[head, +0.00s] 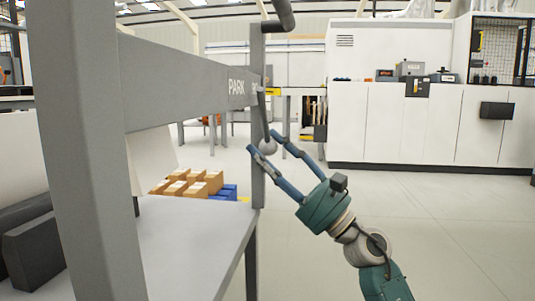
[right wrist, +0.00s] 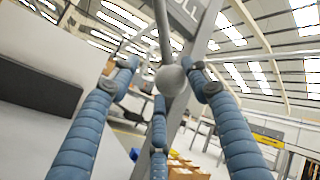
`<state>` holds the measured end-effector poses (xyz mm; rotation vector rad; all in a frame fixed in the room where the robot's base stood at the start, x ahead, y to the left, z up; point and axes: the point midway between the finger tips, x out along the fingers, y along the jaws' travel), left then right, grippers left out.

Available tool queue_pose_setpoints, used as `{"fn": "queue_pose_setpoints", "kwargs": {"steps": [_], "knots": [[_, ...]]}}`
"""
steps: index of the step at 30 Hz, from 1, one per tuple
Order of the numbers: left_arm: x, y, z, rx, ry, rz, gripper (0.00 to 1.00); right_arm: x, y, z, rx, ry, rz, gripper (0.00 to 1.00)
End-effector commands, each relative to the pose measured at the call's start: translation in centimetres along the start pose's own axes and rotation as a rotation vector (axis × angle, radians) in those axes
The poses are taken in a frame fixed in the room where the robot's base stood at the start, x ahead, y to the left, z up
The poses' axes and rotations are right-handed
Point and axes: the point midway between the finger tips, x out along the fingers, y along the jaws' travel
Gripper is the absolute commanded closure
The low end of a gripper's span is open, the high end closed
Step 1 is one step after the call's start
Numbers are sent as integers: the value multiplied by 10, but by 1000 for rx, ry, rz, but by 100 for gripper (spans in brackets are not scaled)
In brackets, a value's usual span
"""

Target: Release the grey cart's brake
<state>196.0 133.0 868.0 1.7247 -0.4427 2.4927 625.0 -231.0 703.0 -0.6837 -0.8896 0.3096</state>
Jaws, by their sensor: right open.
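The grey cart (head: 180,85) fills the left of the head view, with "PARK" lettered on its upper rail. Its brake lever (head: 263,115) hangs along the far post and ends in a round grey ball knob (head: 268,147). My right gripper (head: 263,141) is open, its blue fingers reaching up from the lower right on either side of the knob. In the right wrist view, the knob (right wrist: 170,80) shows between the spread fingertips. I cannot tell whether any finger touches it. My left gripper is not in view.
The cart's lower shelf (head: 190,240) holds dark blocks (head: 33,248) at the left. Cardboard boxes (head: 180,184) and blue bins (head: 229,191) show beyond it. A long white machine (head: 400,125) stands at the back right. The floor at the right is clear.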

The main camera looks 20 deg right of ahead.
Motion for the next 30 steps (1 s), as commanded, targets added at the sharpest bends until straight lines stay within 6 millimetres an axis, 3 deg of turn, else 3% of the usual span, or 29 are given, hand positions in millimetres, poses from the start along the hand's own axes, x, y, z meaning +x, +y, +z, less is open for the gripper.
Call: {"fn": "queue_pose_setpoints", "kwargs": {"steps": [7,15,21,30], "knots": [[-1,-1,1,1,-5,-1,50,-18,1,-1,3,2,0,53],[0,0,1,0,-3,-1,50,-76,1,-1,3,3,0,53],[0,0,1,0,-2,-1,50,-108,0,-1,2,2,-1,53],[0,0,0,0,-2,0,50,-121,0,0,-1,0,0,53]]}}
